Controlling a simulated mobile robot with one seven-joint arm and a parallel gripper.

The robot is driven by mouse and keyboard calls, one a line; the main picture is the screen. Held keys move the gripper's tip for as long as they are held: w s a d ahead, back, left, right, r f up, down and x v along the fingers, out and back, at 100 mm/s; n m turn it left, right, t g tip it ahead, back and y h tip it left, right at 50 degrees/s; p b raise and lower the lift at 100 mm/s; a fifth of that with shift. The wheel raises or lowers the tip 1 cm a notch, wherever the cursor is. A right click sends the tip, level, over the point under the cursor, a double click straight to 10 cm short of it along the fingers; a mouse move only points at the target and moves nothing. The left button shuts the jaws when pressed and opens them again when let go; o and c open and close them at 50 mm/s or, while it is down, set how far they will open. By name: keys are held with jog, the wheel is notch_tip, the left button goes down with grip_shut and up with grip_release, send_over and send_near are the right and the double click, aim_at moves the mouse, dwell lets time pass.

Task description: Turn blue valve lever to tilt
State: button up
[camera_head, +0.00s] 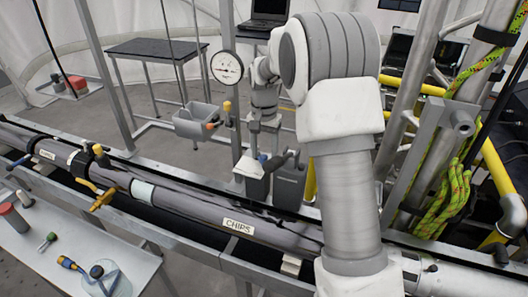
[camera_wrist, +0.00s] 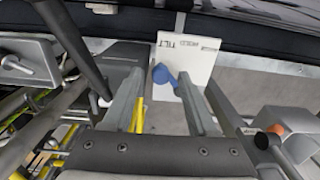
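The blue valve lever (camera_wrist: 164,77) shows in the wrist view as a rounded blue knob in front of a white plate (camera_wrist: 198,58) marked "TILT", with more print that is hard to read. My gripper (camera_wrist: 160,80) is open, with one finger on each side of the lever. A gap shows at least on the right side; I cannot tell whether either finger touches it. In the head view my gripper (camera_head: 264,143) points down just above the white plate (camera_head: 247,167). The lever cannot be made out clearly there.
An orange-tipped handle (camera_wrist: 275,130) stands to the right of my fingers. Grey housings and yellow pipes are on the left. In the head view a round gauge (camera_head: 226,67) and a grey box (camera_head: 197,121) stand left of my gripper. A long pipe marked "CHIPS" (camera_head: 190,206) runs in front.

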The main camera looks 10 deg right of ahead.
aim_at(264, 156)
notch_tip(264, 156, up, 17)
jog(key=shift+r, duration=0.2)
dwell(0.4)
jog(key=shift+s+r, duration=0.1)
jog(key=s+a+r+n+t, duration=0.1)
jog(key=s+r+n+t, duration=0.1)
jog(key=s, duration=0.6)
jog(key=s+a+r+n+t, duration=0.1)
jog(key=s+r+n, duration=0.1)
jog(key=s, duration=0.7)
jog(key=s+f+n+t, duration=0.1)
jog(key=s+f, duration=0.2)
jog(key=s, duration=0.3)
jog(key=s+f+n+t, duration=0.1)
jog(key=s+f+n, duration=0.1)
jog(key=s+f, duration=0.2)
jog(key=s, duration=0.3)
jog(key=shift+s+a+t, duration=0.2)
jog(key=shift+s+t, duration=0.05)
jog(key=shift+t, duration=0.05)
